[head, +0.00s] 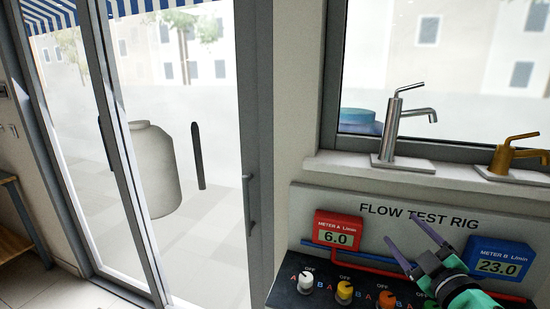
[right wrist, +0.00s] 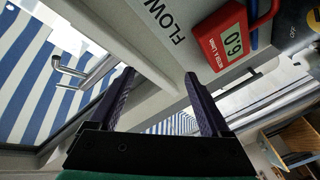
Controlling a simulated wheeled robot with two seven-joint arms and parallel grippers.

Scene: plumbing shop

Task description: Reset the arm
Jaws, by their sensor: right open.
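My right gripper (head: 399,227) is at the lower right of the head view, in front of the flow test rig panel (head: 345,207). Its two dark fingers are spread apart, pointing up and left, with nothing between them. In the right wrist view the open fingers (right wrist: 160,73) are also empty. The red meter A (head: 337,230), reading 6.0, is left of the gripper; it also shows in the right wrist view (right wrist: 234,40). The blue meter B (head: 498,258), reading 23.0, is right of the gripper. My left gripper is not in view.
Several coloured knobs, including a white one (head: 306,277), line the rig's lower ledge. A chrome tap (head: 395,125) and a brass tap (head: 505,155) stand on the window sill above. A glass door (head: 215,120) is at left, with a wooden shelf (head: 22,215) at the far left.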

